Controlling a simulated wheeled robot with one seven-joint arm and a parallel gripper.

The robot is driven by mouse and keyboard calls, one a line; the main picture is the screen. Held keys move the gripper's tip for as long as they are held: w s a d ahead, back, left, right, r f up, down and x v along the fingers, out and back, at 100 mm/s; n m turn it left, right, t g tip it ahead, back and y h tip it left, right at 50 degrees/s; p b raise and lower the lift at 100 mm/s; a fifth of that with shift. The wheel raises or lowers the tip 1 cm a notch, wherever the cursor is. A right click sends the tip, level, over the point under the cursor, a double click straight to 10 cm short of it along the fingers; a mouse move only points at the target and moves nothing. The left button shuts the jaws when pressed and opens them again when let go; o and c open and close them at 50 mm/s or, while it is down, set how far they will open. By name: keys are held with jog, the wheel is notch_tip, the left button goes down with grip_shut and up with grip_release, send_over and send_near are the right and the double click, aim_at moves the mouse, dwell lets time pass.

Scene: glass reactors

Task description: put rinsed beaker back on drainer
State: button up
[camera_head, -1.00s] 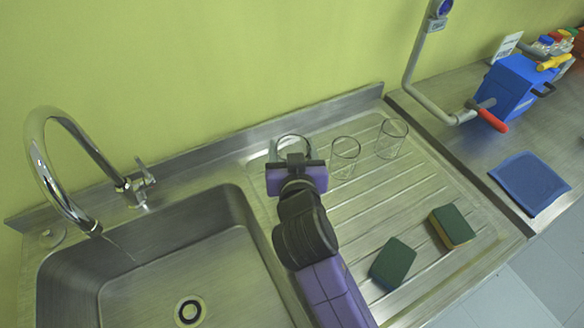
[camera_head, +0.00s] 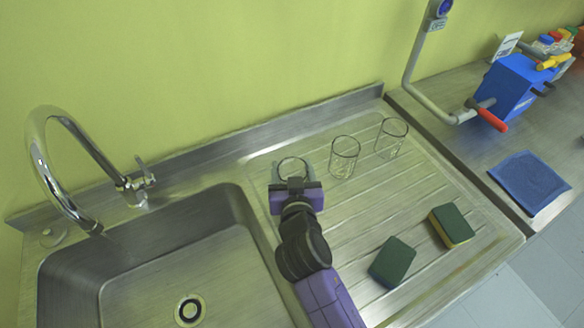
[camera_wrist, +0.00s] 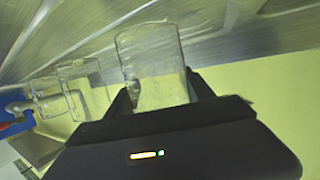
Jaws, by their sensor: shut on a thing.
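My gripper (camera_head: 292,177) is shut on a clear glass beaker (camera_head: 293,166) at the left side of the ribbed steel drainer (camera_head: 365,215). In the wrist view the beaker (camera_wrist: 153,62) stands between the two dark fingers (camera_wrist: 160,92). I cannot tell whether its base touches the drainer. Two more clear glass beakers stand upright on the drainer to the right of the held one: a nearer beaker (camera_head: 344,157) and a farther beaker (camera_head: 391,138). They also show at the left of the wrist view (camera_wrist: 84,88).
The sink basin (camera_head: 150,262) with its curved tap (camera_head: 62,165) lies to the left. Two green sponges (camera_head: 392,262) (camera_head: 451,226) lie on the drainer's front right. A blue cloth (camera_head: 530,183) and blue box (camera_head: 510,86) are on the right counter. The drainer's middle is clear.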

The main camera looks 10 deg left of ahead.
jog(key=o, duration=1.4)
jog(key=shift+f, duration=0.1)
jog(key=shift+r, duration=0.2)
jog(key=shift+s, duration=0.3)
jog(key=b+v, duration=0.1)
jog(key=v, duration=0.9)
jog(key=shift+s+d+r, duration=0.2)
jog(key=shift+s+r, duration=0.05)
jog(key=shift+s, duration=0.4)
